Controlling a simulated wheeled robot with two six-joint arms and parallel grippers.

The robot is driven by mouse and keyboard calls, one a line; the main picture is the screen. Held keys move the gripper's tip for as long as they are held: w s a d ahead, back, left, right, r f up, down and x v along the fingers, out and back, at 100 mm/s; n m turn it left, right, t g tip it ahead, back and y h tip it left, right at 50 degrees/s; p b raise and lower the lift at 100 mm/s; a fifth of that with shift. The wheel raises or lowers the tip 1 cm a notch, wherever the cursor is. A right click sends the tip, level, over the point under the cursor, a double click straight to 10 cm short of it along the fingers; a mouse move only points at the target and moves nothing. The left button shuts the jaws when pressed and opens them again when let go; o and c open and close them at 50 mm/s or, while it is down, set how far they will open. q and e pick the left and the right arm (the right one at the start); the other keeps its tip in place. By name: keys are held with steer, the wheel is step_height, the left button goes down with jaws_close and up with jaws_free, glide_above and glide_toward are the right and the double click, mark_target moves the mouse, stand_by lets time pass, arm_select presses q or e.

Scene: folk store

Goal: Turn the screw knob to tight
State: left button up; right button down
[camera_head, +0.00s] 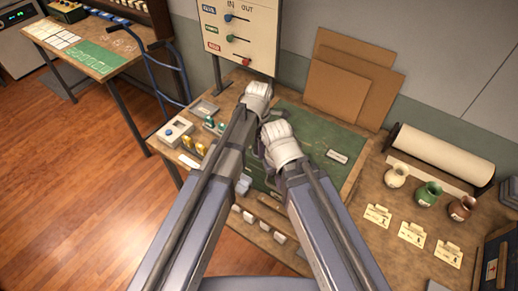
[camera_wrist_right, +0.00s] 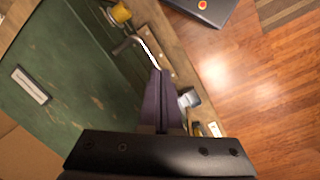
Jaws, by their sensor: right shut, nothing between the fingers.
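I cannot pick out the screw knob for certain. In the right wrist view, a small pale blue-grey block or knob (camera_wrist_right: 190,98) sits at the bench edge, just right of my right fingers. A bent metal rod (camera_wrist_right: 125,45) and a yellow piece (camera_wrist_right: 121,13) lie beyond them. My right gripper (camera_wrist_right: 160,76) points down over the front edge of the green mat (camera_wrist_right: 50,70), its fingers together with nothing between them. In the head view the right white wrist hides most of it. My left gripper reaches over the bench beside it; its fingers are hidden behind the arm.
A control panel with coloured levers (camera_head: 238,35) stands behind the bench. Brown boards (camera_head: 340,85) lean on the wall. A paper roll (camera_head: 440,155) and small jars (camera_head: 428,194) stand on the right. A labelled plate (camera_head: 337,156) lies on the mat. The wooden floor is open at left.

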arm_select(q)
steer(key=shift+f, duration=0.1)
jaws_close()
stand_by(0.7)
